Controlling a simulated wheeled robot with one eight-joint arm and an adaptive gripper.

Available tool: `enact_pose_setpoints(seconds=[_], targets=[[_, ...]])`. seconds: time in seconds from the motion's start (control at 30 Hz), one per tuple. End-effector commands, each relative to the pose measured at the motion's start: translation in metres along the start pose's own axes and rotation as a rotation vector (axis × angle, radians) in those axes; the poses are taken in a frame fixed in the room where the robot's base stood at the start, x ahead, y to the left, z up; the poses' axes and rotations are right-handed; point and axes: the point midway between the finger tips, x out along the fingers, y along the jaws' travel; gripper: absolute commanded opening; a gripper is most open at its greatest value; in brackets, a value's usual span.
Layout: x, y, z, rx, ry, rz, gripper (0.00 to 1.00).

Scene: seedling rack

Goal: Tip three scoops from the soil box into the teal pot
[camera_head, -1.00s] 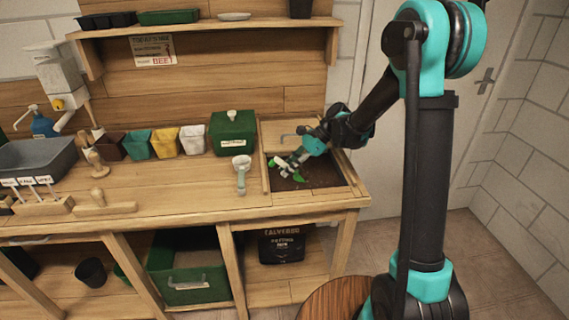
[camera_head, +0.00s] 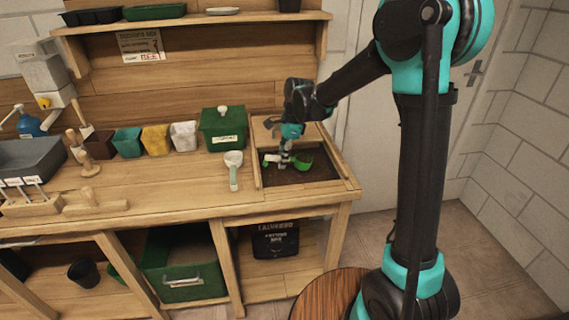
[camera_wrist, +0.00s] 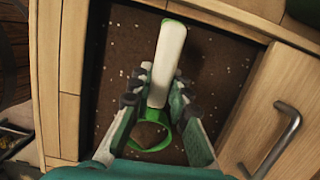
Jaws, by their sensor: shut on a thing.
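The soil box (camera_head: 322,182) is a wooden-framed bay of dark soil at the right end of the bench. In the wrist view the soil (camera_wrist: 115,65) fills the space below me. My gripper (camera_head: 285,153) points down over the box and is shut on a scoop with a white handle (camera_wrist: 168,62) and a green bowl (camera_head: 303,161). The bowl is at or just above the soil; whether it touches or holds soil I cannot tell. The teal pot (camera_head: 127,143) stands on the bench to the left, between a brown and a yellow pot; its inside is not clear.
A green lidded box (camera_head: 222,135) stands between the pots and the soil box. A wooden lid with a metal handle (camera_wrist: 277,130) covers part of the soil box. A shelf (camera_head: 190,21) hangs above.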

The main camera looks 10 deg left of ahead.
Motion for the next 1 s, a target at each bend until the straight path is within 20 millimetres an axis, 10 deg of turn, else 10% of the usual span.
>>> enact_pose_setpoints(seconds=[1.0], targets=[[-0.056,0.0,0.037,0.001,0.219,0.0,0.0]])
